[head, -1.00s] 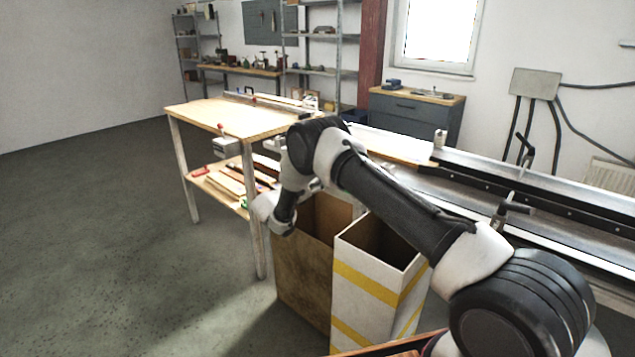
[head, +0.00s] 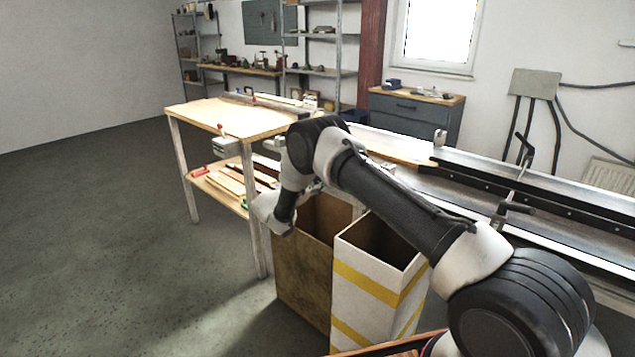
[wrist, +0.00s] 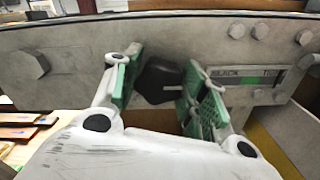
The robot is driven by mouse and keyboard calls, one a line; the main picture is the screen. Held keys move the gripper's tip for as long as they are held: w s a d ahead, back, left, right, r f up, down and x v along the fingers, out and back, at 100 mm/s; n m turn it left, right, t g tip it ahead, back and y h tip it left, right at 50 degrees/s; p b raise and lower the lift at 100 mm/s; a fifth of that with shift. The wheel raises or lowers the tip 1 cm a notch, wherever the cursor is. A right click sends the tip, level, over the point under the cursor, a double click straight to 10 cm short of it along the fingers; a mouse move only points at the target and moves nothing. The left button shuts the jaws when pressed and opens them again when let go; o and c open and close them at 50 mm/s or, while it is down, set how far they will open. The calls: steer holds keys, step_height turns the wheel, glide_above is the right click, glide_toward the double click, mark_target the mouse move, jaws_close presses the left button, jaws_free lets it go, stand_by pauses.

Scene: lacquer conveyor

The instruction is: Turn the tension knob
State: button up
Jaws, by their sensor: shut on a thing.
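The tension knob (wrist: 158,81) is black and faceted, and sits on the side of a grey metal plate (wrist: 70,50) in the wrist view. My gripper (wrist: 162,78) has its green-padded fingers on either side of the knob and is shut on it. A scale (wrist: 245,80) with lettering and a green part lies just right of the knob, partly covered by the right finger. In the head view my arm bends down beside the conveyor's end, and the knob and my fingertips are hidden there.
Bolt heads (wrist: 305,37) stick out of the plate. In the head view, a yellow-striped white bin (head: 360,285) and a brown bin (head: 300,270) stand under my arm. A wooden workbench (head: 205,112) stands behind, the conveyor (head: 590,215) runs right. Floor at left is clear.

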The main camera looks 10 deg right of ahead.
steer(key=shift+m, duration=0.4)
steer(key=o, duration=1)
steer(key=shift+o, duration=0.2)
steer(key=shift+s+a, duration=0.1)
steer(key=v, duration=1.1)
steer(key=shift+s+a, duration=0.25)
steer(key=shift+a, duration=0.05)
